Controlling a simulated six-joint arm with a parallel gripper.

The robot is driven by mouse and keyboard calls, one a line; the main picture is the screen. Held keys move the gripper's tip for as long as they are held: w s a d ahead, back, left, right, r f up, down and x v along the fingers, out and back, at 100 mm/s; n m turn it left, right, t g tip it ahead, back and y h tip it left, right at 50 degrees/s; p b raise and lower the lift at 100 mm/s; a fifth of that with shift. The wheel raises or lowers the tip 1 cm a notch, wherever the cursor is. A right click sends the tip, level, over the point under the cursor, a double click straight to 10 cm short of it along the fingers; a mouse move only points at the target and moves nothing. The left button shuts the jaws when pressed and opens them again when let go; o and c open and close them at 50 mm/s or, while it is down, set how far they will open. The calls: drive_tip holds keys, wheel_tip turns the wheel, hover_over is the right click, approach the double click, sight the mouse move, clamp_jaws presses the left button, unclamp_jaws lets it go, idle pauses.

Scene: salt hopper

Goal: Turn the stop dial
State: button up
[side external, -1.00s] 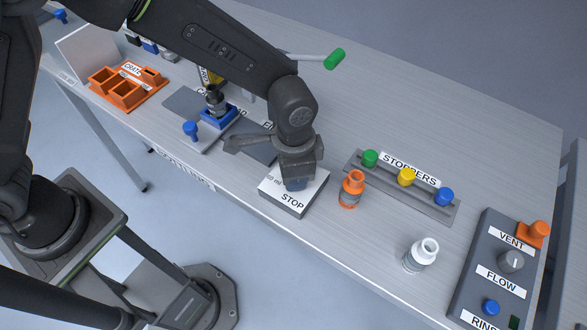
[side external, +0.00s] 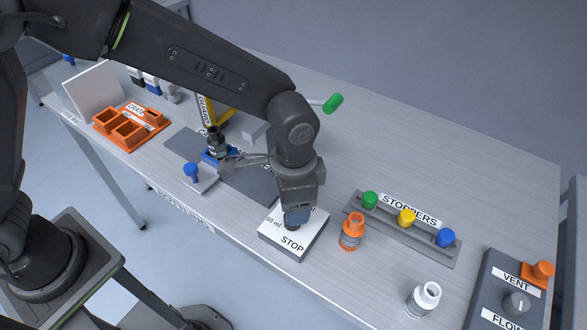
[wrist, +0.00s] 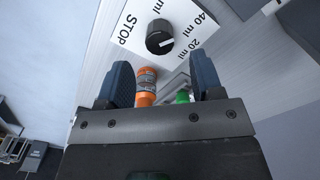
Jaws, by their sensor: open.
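In the side view, the white STOP box (side external: 291,243) lies under my gripper (side external: 297,217), which hides most of the dial. My gripper (wrist: 160,65) is open, its blue fingers apart with nothing held between them. The dial lies just beyond the fingertips in the wrist view.
An orange bottle (side external: 352,232) stands close right of the box. Beyond it are the stopper rack (side external: 420,236), a white bottle (side external: 423,299) and the vent and flow panel (side external: 492,290). A blue-topped part (side external: 192,172) and an orange crate (side external: 130,128) are left.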

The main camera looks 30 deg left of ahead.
wheel_tip(320, 180, up, 9)
idle(0.3)
drive_tip(key=s+a+r+n+t, duration=0.1)
drive_tip(key=s+a+r+n, duration=0.1)
drive_tip(key=a+r, duration=0.35)
drive_tip(key=s+a+r+n+t, duration=0.2)
drive_tip(key=a, duration=0.7)
drive_tip(key=s+a+n+t, duration=0.2)
drive_tip(key=s+a+n, duration=0.3)
drive_tip(key=s+a, duration=0.3)
drive_tip(key=shift+s+a+f+t, duration=0.3)
drive_tip(key=shift+s+a, duration=0.1)
drive_tip(key=shift+a, duration=0.5)
